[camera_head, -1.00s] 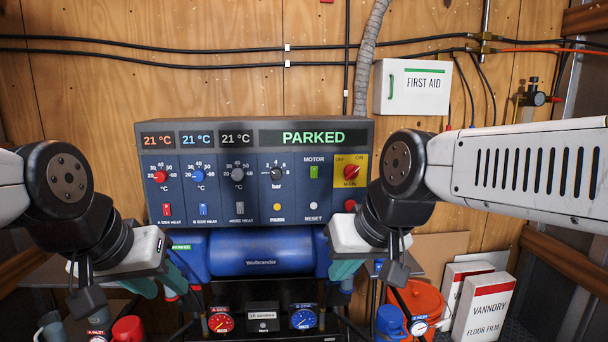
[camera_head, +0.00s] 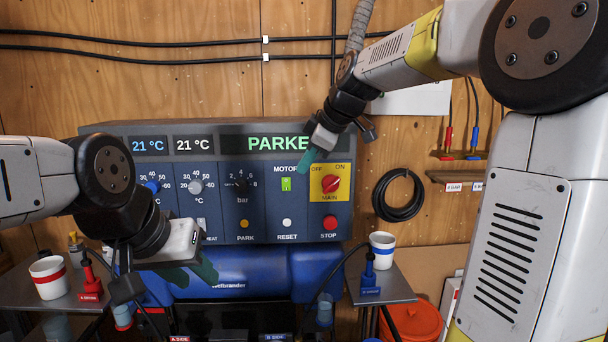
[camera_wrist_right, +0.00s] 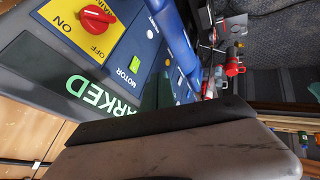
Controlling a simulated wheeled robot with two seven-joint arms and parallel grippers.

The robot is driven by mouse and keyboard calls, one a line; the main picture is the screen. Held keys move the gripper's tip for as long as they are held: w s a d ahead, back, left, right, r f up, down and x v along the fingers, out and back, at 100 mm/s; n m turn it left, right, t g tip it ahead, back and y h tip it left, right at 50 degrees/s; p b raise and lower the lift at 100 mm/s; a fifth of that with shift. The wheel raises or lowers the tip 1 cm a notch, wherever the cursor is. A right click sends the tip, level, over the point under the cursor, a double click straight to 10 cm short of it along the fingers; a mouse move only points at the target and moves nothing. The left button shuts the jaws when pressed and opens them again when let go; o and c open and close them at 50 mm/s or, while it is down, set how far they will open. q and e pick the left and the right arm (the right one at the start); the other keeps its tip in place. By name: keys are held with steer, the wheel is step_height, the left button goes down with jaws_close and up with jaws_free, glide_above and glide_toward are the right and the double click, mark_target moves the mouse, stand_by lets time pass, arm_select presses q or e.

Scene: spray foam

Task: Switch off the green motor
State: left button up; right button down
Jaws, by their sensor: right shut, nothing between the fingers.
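My right gripper (camera_head: 308,162) is shut and empty, pointing down in front of the panel, just above and right of the switch. I cannot tell whether it touches the panel. My left gripper (camera_head: 190,272) is open and empty, low in front of the panel's left part. The display (camera_head: 278,143) reads PARKED, partly covered by my right gripper.
The red main knob (camera_head: 331,184) on its yellow plate is right of the switch. The red STOP button (camera_head: 330,222), white RESET button (camera_head: 287,223) and amber PARK button (camera_head: 245,223) lie below. A cup (camera_head: 382,250) stands on the right side shelf (camera_head: 398,289).

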mark_target(289, 177)
steer(key=shift+w+d+r+n, duration=0.1)
steer(key=shift+w+n, duration=0.15)
steer(key=shift+w, duration=0.3)
steer(key=shift+w+d+r+n, duration=0.1)
steer(key=shift+w+n, duration=0.15)
steer(key=shift+w, duration=0.3)
steer(key=shift+f, duration=0.1)
steer(key=x, duration=0.3)
steer(key=w+x, duration=0.1)
steer(key=x, duration=0.3)
steer(key=w+r+x, duration=0.1)
steer(key=x, duration=0.3)
steer(key=shift+r, duration=0.1)
steer(key=shift+w+r, duration=0.1)
steer(key=shift+w, duration=0.65)
